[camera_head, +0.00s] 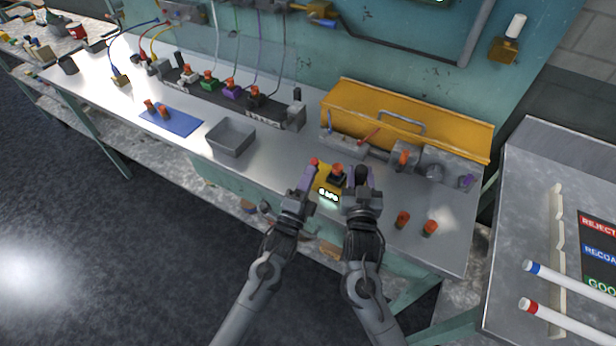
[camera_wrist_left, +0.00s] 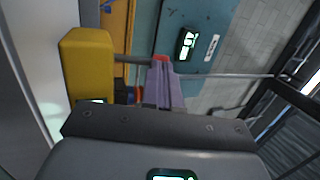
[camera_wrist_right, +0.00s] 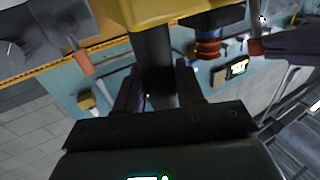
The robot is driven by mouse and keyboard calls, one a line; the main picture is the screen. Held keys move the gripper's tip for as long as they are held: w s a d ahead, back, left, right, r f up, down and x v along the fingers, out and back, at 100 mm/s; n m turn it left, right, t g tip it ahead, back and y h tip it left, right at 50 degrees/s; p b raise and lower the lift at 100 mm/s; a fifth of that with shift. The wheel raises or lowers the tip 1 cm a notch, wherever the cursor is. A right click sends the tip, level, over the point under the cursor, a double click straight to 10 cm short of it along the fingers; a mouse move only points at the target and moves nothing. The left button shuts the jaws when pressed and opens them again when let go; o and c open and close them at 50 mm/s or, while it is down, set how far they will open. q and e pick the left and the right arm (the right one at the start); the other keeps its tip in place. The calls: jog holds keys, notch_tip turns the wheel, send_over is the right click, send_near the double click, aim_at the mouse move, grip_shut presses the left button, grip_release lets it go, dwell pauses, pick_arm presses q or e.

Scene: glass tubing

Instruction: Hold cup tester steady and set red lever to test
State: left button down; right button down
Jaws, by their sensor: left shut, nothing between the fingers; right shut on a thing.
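The cup tester (camera_head: 321,171) is a yellow box on the bench, with a lit display on its front and an orange cup (camera_head: 337,169) on top. My right gripper (camera_head: 360,178) is shut on the tester's dark handle (camera_wrist_right: 152,60) at its right side. The lever sticks out at the left on a grey rod, with a red tip (camera_head: 314,161) that also shows in the left wrist view (camera_wrist_left: 160,58). My left gripper (camera_head: 306,178) is shut and empty, its purple fingers (camera_wrist_left: 160,88) right at the red tip; I cannot tell whether they touch.
A grey tray (camera_head: 231,138) and a blue mat (camera_head: 172,121) with cups lie to the left. A yellow cabinet (camera_head: 400,115) and grey fixtures stand behind. A side table (camera_head: 530,210) is at the far right.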

aim_at(314, 164)
pick_arm(q)
jog(key=shift+w+d+r+g+y, duration=0.1)
jog(key=shift+w+r+g+y, duration=0.15)
jog(key=shift+g, duration=0.3)
jog(key=shift+w+d+r+g+y, duration=0.1)
jog(key=shift+r+g, duration=0.2)
jog(key=shift+g, duration=0.25)
jog(key=shift+w+d+r+m+g+y, duration=0.35)
jog(key=shift+w+r+g, duration=0.25)
jog(key=shift+g, duration=0.2)
jog(key=shift+f, duration=0.1)
jog(key=shift+s, duration=0.1)
jog(key=s+a+r, duration=0.2)
jog(key=s, duration=0.4)
jog(key=s+a+r, duration=0.2)
jog(key=s+a, duration=0.1)
jog(key=s, duration=0.3)
jog(key=shift+r, duration=0.3)
pick_arm(e)
jog(key=c, duration=0.6)
grip_release()
